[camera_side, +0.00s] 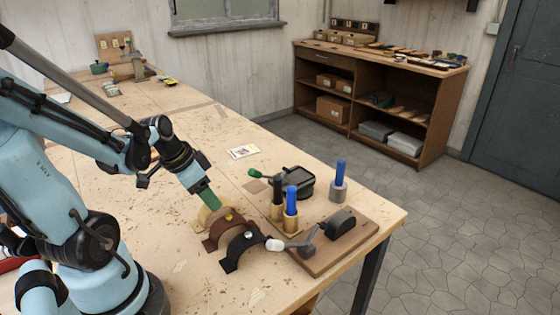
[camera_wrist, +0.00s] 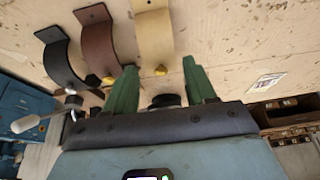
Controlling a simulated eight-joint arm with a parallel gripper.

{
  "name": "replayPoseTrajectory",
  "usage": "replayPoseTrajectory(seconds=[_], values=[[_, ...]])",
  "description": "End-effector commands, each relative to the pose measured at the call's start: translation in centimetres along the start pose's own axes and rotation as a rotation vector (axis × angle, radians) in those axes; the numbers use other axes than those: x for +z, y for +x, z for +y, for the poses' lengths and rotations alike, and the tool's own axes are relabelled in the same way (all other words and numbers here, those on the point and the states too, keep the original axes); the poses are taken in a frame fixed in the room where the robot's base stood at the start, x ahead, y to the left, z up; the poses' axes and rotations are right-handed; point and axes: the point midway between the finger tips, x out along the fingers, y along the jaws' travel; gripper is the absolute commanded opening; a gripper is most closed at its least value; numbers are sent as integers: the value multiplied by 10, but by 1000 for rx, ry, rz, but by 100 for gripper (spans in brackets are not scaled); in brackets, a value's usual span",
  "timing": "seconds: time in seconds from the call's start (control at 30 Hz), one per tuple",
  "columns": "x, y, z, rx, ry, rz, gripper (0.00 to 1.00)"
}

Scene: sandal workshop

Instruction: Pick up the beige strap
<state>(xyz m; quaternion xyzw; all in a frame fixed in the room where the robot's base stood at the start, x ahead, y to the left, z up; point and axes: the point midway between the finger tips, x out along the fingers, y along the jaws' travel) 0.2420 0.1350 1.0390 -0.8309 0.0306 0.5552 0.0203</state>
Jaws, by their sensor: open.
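The beige strap (camera_side: 201,217) is curved and stands on the workbench at the left end of a row of three straps, partly hidden by my gripper in the side view. In the wrist view the beige strap (camera_wrist: 153,36) lies just ahead of my fingers, with a yellow knob at its near end. My gripper (camera_side: 209,198) has green fingers. It is open and empty, close above the beige strap. In the wrist view the strap's near end is between the two spread fingertips (camera_wrist: 161,70). Whether the fingers touch it cannot be told.
A brown strap (camera_side: 222,231) stands close beside the beige one, then a black strap (camera_side: 241,248). A lever tool on a wooden board (camera_side: 346,248), blue-handled tools (camera_side: 340,172) and a dark pan-like device (camera_side: 298,182) stand to the right. The bench behind is mostly clear.

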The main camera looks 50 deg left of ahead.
Motion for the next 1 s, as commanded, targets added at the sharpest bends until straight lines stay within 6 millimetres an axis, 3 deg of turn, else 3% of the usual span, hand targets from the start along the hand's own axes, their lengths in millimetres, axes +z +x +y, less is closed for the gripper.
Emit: replayPoseTrajectory(seconds=[0.6, 1.0], values=[[-8, 43, 0, 0, 1, 0, 55], [-8, 47, 0, 0, 1, 0, 55]])
